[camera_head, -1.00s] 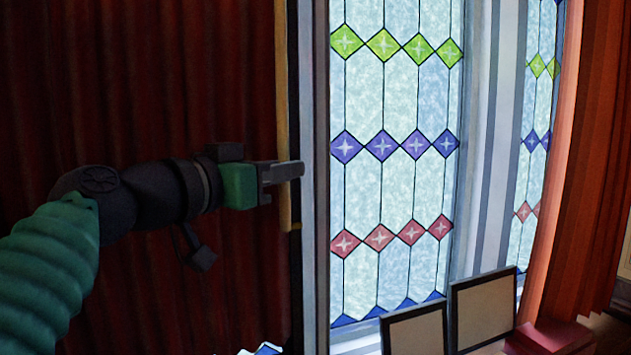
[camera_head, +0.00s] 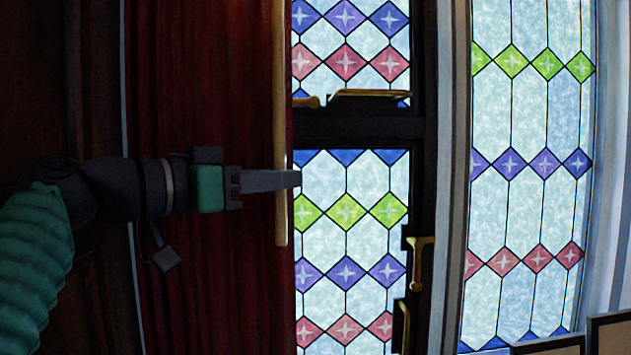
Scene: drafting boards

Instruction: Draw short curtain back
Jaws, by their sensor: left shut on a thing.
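The dark red curtain (camera_head: 210,90) hangs in folds at the left of the head view, in front of a stained-glass window. A pale wooden rod (camera_head: 280,90) runs upright along its right edge. My left gripper (camera_head: 285,180) reaches in from the left across the curtain and is shut on the rod near its lower end. The far finger is partly hidden. Right of the rod the window panes (camera_head: 345,240) stand uncovered. My right gripper is not in view.
A dark window frame with a crossbar (camera_head: 360,127) and brass handles (camera_head: 417,262) stands right of the curtain edge. A second patterned window (camera_head: 525,130) is farther right. Dark-framed boards (camera_head: 610,332) lean at the bottom right.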

